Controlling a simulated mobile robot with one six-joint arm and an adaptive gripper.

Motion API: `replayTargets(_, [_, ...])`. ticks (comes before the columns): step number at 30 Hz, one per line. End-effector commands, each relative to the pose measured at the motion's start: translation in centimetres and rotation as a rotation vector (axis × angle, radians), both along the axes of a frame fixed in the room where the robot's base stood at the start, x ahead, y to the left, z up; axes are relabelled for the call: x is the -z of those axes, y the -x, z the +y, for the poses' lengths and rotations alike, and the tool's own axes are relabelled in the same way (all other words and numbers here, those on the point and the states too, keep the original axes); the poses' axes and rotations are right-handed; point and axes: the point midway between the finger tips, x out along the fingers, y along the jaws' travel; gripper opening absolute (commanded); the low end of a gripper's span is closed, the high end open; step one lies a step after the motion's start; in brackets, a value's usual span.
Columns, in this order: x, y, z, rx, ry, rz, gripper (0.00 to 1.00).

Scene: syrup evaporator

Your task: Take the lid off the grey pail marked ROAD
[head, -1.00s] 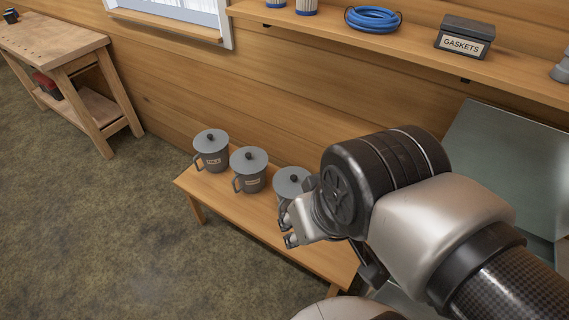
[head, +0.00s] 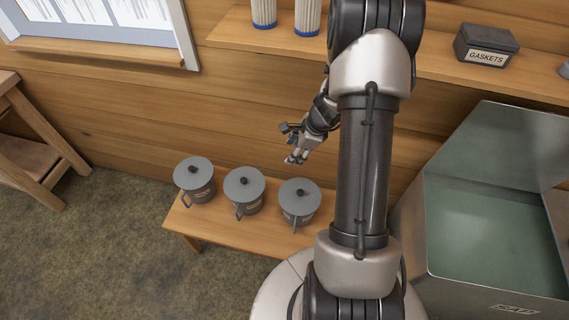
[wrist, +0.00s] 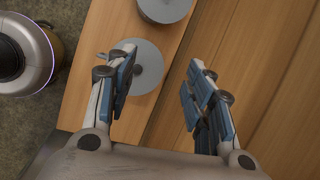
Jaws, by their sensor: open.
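Three grey lidded pails stand in a row on a low wooden bench (head: 183,222): a left pail (head: 203,193), a middle pail (head: 250,207) and a right pail (head: 299,216). Each flat round lid has a dark knob. The labels are too small to read, so I cannot tell which says ROAD. My gripper (head: 292,158) is open and empty, above and toward the wall from the right pail. In the wrist view my gripper (wrist: 162,58) points down. Its left finger partly covers a lid (wrist: 149,70), probably the right pail's. Another lid (wrist: 165,5) shows at the top edge.
A plank wall with a shelf (head: 410,55) runs behind the bench. The shelf holds a GASKETS box (head: 486,46) and white cylinders (head: 307,17). An open metal bin (head: 490,235) stands right of the bench. A wooden workbench (head: 30,150) is at far left.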

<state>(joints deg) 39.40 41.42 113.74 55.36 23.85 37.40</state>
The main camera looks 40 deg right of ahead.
Motion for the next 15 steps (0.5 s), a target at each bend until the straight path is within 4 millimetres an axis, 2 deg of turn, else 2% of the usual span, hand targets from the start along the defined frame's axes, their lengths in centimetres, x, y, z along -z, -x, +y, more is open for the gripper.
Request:
replayTargets(1, [2.5,1.2,-1.6,0.113,-0.036,0.036,0.48])
replayTargets(3, [5.4,2.5,-3.2,0.246,-0.069,0.07,0.48])
replayTargets(6, [8.5,4.2,-4.8,0.39,-0.103,0.108,0.48])
replayTargets(10, [10.9,5.6,-5.7,0.491,-0.124,0.137,0.48])
replayTargets(15, [13.7,5.5,-5.6,0.519,-0.13,0.145,0.48])
